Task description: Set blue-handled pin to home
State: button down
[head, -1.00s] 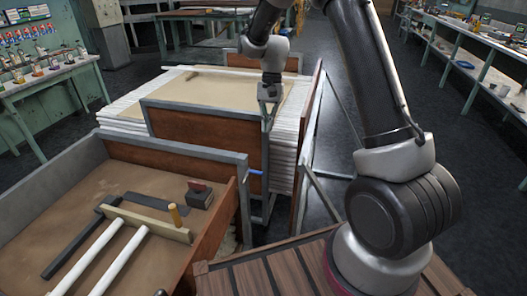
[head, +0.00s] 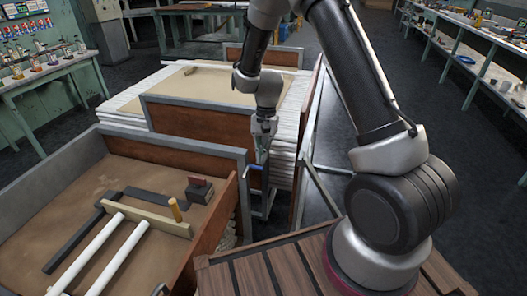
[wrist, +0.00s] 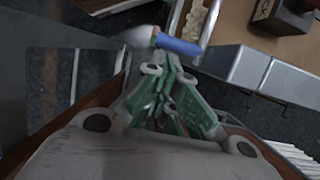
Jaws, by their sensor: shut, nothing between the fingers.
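The blue-handled pin (head: 253,167) sits at the metal corner frame between the near wooden crate and the stack behind it. In the wrist view its blue handle (wrist: 178,45) lies just beyond my fingertips, with a pale metal rod beside it. My gripper (head: 262,156) points down right by the handle in the head view. In the wrist view my gripper (wrist: 168,62) has its green-sided fingers closed together with nothing between them. I cannot tell whether the fingertips touch the handle. The pin's shaft and its seat are not clearly visible.
The near crate (head: 215,153) with metal rims holds white tubes (head: 118,262), a wooden bar (head: 146,219) and a dark block (head: 199,190). A brown panel (head: 200,128) stands behind it, before a white stack (head: 282,165). Dark floor is open to the right of the frame.

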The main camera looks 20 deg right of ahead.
jog(key=s+a, duration=0.2)
jog(key=s, duration=0.2)
jog(key=shift+s+a, duration=0.15)
jog(key=shift+a, duration=0.25)
jog(key=shift+r, duration=0.1)
jog(key=v, duration=1.2)
